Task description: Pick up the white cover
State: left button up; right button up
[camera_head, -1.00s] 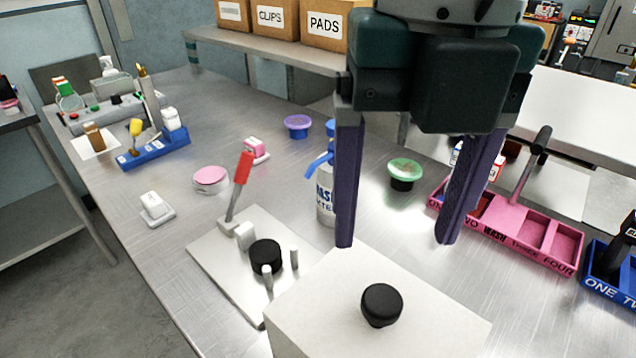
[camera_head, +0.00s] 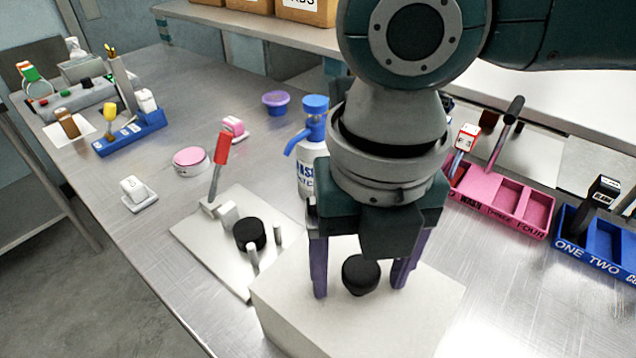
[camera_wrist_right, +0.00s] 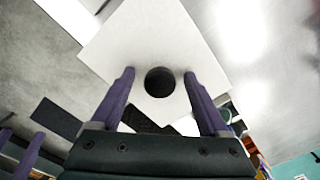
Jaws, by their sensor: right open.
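The white cover (camera_head: 400,325) is a large pale box-like block at the front of the table, with a round black knob (camera_head: 360,274) on its top. My right gripper (camera_head: 361,287) is open, pointing down over the cover, with its two purple fingers on either side of the knob. The right wrist view also shows the cover (camera_wrist_right: 150,38) and the knob (camera_wrist_right: 159,82) between the finger ends (camera_wrist_right: 160,75). I cannot tell whether the fingers touch the knob; a gap shows at each side. My left gripper is not identifiable in the head view.
A white fixture plate (camera_head: 195,235) with a red-handled lever (camera_head: 221,150) and a black cylinder (camera_head: 250,234) stands just left of the cover. A wash bottle (camera_head: 308,165) stands behind. Pink (camera_head: 500,212) and blue (camera_head: 600,240) trays lie to the right.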

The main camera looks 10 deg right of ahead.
grip_shut()
dwell(0.4)
dwell(0.4)
